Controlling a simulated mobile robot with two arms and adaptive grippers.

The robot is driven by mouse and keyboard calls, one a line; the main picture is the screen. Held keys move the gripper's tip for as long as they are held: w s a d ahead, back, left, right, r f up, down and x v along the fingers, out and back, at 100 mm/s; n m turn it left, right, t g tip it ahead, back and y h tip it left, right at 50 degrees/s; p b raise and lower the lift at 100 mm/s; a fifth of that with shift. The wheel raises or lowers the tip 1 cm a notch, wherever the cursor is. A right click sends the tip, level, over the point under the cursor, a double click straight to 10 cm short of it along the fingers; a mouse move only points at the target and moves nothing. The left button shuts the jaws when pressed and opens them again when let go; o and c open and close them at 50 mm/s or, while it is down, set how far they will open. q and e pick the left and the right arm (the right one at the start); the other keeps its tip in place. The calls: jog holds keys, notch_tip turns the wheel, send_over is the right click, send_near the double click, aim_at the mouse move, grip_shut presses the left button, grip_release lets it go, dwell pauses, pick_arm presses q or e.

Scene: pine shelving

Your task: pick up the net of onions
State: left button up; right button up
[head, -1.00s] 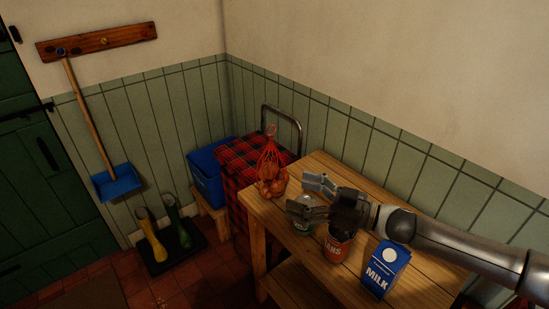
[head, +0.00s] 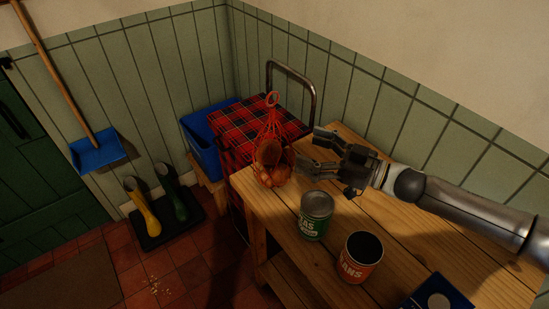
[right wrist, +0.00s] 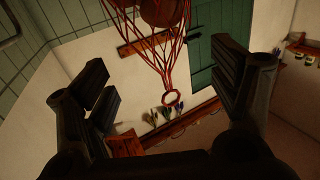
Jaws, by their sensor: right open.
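The net of onions (head: 272,168) is a red mesh bag with brown onions, standing at the far left corner of the pine shelf top (head: 377,222). Its mesh gathers upward to a red ring. My right gripper (head: 307,151) is open and empty just right of the net, fingers pointing toward it. In the right wrist view the red net (right wrist: 150,40) hangs between the spread fingers of my right gripper (right wrist: 165,85), with its ring low in the picture. I cannot tell whether the fingers touch the net. My left gripper is not in view.
A green can (head: 316,216), an open red can (head: 360,257) and a blue carton (head: 437,293) stand nearer on the shelf top. A red plaid cloth-covered thing (head: 243,125) and a metal hoop (head: 313,82) are behind the net. Boots (head: 158,205) stand on the floor.

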aim_at(283, 137)
jog(key=x, duration=0.3)
jog(key=p+x, duration=0.1)
jog(key=shift+s+a+r, duration=0.1)
jog(key=shift+a+r, duration=0.15)
jog(key=shift+a, duration=0.1)
jog(key=shift+w+a, duration=0.3)
jog(key=shift+a, duration=0.05)
jog(key=shift+w+a, duration=0.25)
jog(key=p+x, duration=0.1)
jog(key=x, duration=0.2)
jog(key=shift+w+r, duration=0.15)
jog(key=shift+w+a+p, duration=0.25)
jog(key=shift+a+p, duration=0.1)
jog(key=shift+a, duration=0.1)
grip_shut()
